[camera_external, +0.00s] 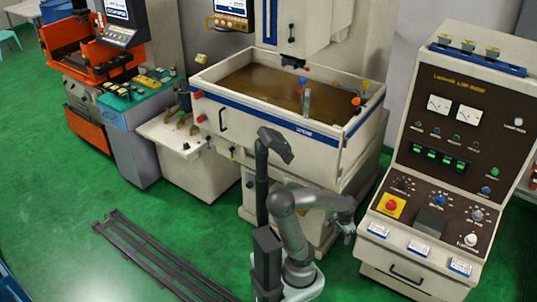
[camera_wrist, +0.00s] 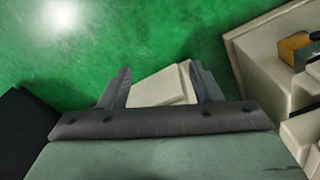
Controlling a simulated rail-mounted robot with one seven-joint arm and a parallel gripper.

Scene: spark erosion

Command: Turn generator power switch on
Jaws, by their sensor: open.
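The generator cabinet (camera_external: 440,75) stands at the right in the external view, with a dark upper panel of gauges and lamps and a sloped lower control panel (camera_external: 428,197). The panel carries several knobs, a red emergency button (camera_external: 391,205) on a yellow plate and a white knob (camera_external: 470,240). I cannot tell which control is the power switch. My gripper (camera_external: 349,228) is just left of the cabinet, apart from the panel and lower than its controls. In the wrist view my gripper (camera_wrist: 160,88) is open, its fingers spread and nothing between them.
The erosion machine with its fluid tank (camera_external: 275,95) stands behind my arm. Dark floor rails (camera_external: 160,258) lie at the lower left. An orange machine (camera_external: 75,50) is at the far left. Green floor (camera_external: 60,190) is clear at the left.

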